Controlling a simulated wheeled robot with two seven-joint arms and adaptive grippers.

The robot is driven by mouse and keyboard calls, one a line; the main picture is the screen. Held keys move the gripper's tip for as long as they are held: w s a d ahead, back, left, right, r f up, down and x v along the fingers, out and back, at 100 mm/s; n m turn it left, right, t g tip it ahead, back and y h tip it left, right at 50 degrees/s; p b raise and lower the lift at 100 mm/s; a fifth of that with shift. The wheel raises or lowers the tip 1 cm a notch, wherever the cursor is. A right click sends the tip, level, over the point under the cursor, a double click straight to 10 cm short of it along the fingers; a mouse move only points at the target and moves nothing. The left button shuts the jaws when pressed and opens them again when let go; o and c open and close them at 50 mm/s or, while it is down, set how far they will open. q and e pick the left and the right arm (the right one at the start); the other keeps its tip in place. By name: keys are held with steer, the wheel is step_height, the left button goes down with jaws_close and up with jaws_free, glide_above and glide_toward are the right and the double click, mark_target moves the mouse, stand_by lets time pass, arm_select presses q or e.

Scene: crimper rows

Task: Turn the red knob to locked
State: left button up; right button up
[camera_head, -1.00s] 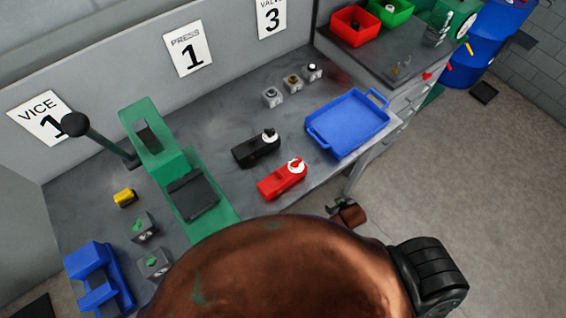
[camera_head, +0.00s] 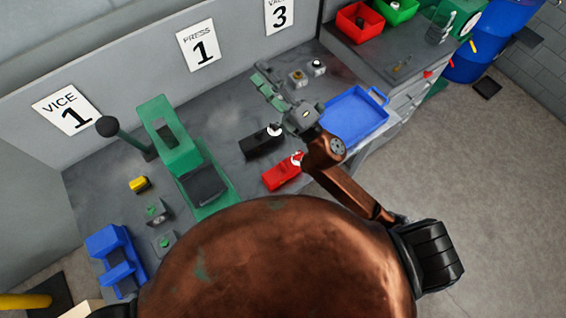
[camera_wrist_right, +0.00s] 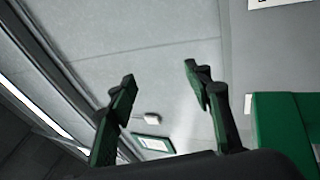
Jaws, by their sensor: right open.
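The red block (camera_head: 281,174) lies near the bench's front edge in the head view. Its small red and white knob (camera_head: 297,158) sits at its right end, close beside my right arm; its exact setting is too small to read. My right gripper (camera_head: 265,87) is open and empty, held over the bench beyond the red block, toward the back wall. In the right wrist view, the two green-black fingers (camera_wrist_right: 160,73) stand apart with nothing between them. The knob is not in the wrist view. My left gripper is not in view.
A black block with a white knob (camera_head: 260,143) lies next to the red block. A blue tray (camera_head: 355,116) is to the right, partly behind my right arm. The green press (camera_head: 172,145) stands left. Small grey-based parts (camera_head: 298,78) are near the gripper.

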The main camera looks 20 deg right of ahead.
steer(key=s+a+n+g+y, duration=0.4)
steer(key=a+n+g, duration=0.2)
steer(key=a+n, duration=0.15)
steer(key=s+a+n+g+y, duration=0.45)
steer(key=a+n, duration=0.25)
steer(key=n, duration=0.2)
steer(key=s+a+f+n+g, duration=0.4)
steer(key=n+g, duration=0.2)
steer(key=n+g+h, duration=0.3)
steer(key=n+h, duration=0.8)
steer(key=h, duration=0.9)
glide_above(283, 165)
steer(key=f, duration=2.6)
steer(key=shift+s+a+f, duration=0.15)
steer(key=shift+a+f, duration=0.05)
steer(key=shift+f, duration=0.15)
steer(key=shift+d+f, duration=0.25)
steer(key=shift+d, duration=0.05)
step_height(283, 165, down, 6)
steer(key=shift+r+p, duration=0.1)
steer(key=shift+p, duration=1)
steer(key=shift+a+f, duration=0.1)
steer(key=shift+f, duration=0.6)
steer(key=shift+c, duration=0.5)
